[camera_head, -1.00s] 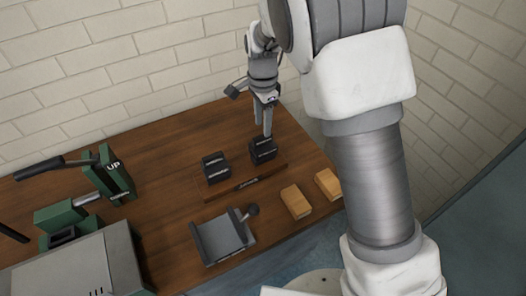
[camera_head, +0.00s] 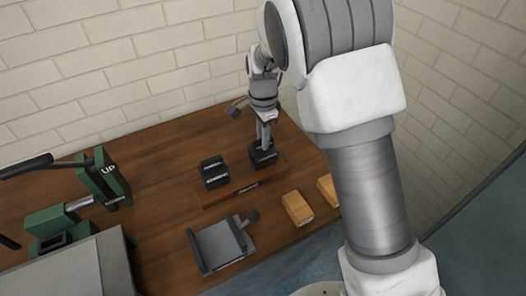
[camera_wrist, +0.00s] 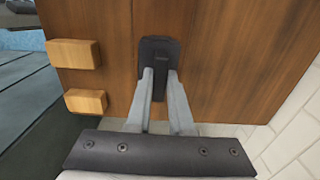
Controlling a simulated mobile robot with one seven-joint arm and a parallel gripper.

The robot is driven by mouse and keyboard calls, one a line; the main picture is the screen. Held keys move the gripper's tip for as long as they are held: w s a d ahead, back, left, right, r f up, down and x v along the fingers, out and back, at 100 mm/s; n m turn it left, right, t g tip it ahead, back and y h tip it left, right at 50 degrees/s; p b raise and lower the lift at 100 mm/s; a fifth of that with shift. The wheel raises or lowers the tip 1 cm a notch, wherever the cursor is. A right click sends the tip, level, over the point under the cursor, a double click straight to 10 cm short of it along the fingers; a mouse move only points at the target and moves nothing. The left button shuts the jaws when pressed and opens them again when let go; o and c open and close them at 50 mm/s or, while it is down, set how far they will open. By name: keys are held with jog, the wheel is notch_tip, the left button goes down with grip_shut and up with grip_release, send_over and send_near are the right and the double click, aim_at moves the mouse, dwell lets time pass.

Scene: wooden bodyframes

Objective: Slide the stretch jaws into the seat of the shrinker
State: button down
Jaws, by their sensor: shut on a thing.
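My gripper (camera_head: 264,148) points down over the right-hand dark jaw block (camera_head: 264,158) at the rack, with its fingers shut on it. In the wrist view the fingers (camera_wrist: 160,95) close on the same dark block (camera_wrist: 158,52). A second dark jaw block (camera_head: 214,173) stands to its left. Their labels are too small to read, so I cannot tell by lettering which are the stretch jaws. The green shrinker (camera_head: 97,185), with an "UP" mark and a dark lever, is at the left. Its green lower body (camera_head: 50,222) has a dark opening; the seat inside is not clear.
The wooden rack (camera_head: 222,198) holds the left block. A grey tray-like fixture (camera_head: 222,246) with a knob lies in front. Wooden blocks (camera_head: 297,208) sit to the right. A grey machine or box (camera_head: 75,268) fills the lower left. Brick walls stand behind the table.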

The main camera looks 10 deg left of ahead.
jog(key=shift+r, duration=0.1)
dwell(0.3)
jog(key=shift+r+p, duration=0.7)
dwell(0.5)
jog(key=shift+r+p, duration=1.3)
jog(key=shift+r, duration=0.35)
